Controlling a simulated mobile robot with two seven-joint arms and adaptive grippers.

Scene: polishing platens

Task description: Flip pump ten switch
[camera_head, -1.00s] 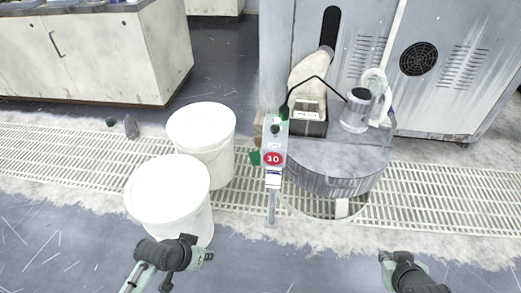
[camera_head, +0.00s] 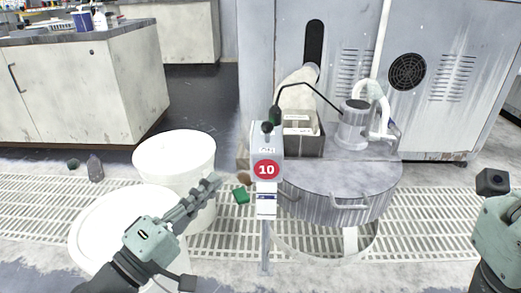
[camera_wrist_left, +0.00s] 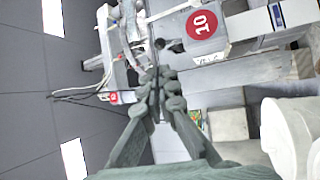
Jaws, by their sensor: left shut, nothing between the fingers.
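The pump ten control box (camera_head: 266,150) is a grey upright box on a post, with a round red "10" label (camera_head: 266,169). A small black switch knob (camera_head: 267,127) sits near its top. In the left wrist view, the red label (camera_wrist_left: 201,25) is at upper right and the black knob (camera_wrist_left: 160,43) lies just beyond the fingertips. My left gripper (camera_head: 214,181) is shut and empty, left of the box and apart from it, pointing up and right. My right gripper's body (camera_head: 500,235) is at the right edge; its fingers cannot be made out.
Two white buckets (camera_head: 174,153) stand at left under my left arm. A cabinet (camera_head: 440,120) stands behind. A floor grate (camera_head: 430,215) runs across.

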